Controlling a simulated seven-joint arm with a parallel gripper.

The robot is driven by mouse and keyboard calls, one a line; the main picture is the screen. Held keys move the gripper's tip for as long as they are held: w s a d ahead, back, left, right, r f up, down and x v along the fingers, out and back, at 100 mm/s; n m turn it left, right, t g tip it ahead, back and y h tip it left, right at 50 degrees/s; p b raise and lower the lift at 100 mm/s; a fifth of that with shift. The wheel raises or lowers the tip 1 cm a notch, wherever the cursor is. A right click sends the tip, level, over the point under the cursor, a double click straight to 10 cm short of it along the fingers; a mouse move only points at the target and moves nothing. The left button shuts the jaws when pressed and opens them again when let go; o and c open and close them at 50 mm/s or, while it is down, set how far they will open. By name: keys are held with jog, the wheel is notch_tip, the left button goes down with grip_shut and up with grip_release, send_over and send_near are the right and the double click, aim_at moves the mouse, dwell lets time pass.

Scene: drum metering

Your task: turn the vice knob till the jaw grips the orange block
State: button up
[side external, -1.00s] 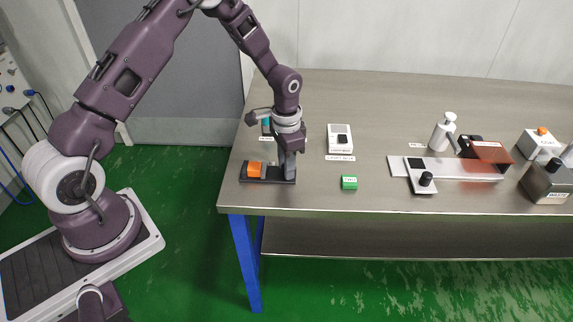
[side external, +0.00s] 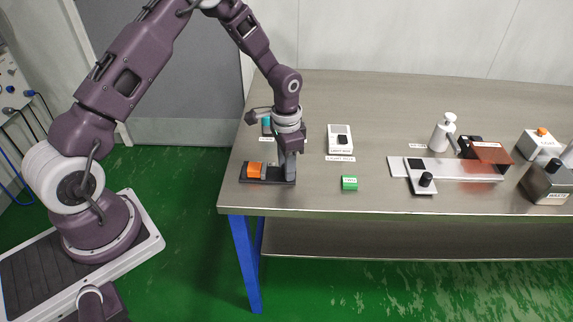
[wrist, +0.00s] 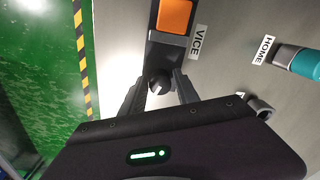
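The vice (side external: 270,181) is a dark, low rail at the table's near left corner, with a VICE label beside it in the wrist view. The orange block (side external: 255,170) sits on the vice; it also shows at the top of the wrist view (wrist: 174,16). The black vice knob (wrist: 158,82) has a pale mark line. My gripper (wrist: 160,76) points down at the knob end of the vice, one finger on each side of the knob. Whether both fingers press on the knob is not clear. The jaw's contact with the block cannot be made out.
A teal cylinder (wrist: 300,61) stands by a HOME label near the vice. A green block (side external: 349,183) and a white box (side external: 340,138) lie to the right. Farther right are a slide with a black knob (side external: 426,179) and a white bottle (side external: 443,132).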

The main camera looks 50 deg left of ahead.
notch_tip(320, 180, up, 7)
dwell(0.3)
jog(key=s+d+r+n+t+y, duration=0.1)
jog(key=s+r, duration=0.5)
jog(key=r, duration=0.3)
jog(key=s+d+r+n+t, duration=0.15)
jog(key=s+r, duration=0.35)
jog(key=r, duration=0.5)
jog(key=s+d+r+n+t+h, duration=0.1)
jog(key=s+d+r+n+t, duration=0.1)
jog(key=s, duration=1.4)
jog(key=shift+s+d+r+t, duration=0.15)
jog(key=shift+d+r+t, duration=0.3)
jog(key=shift+r+t, duration=0.15)
jog(key=shift+r, duration=0.1)
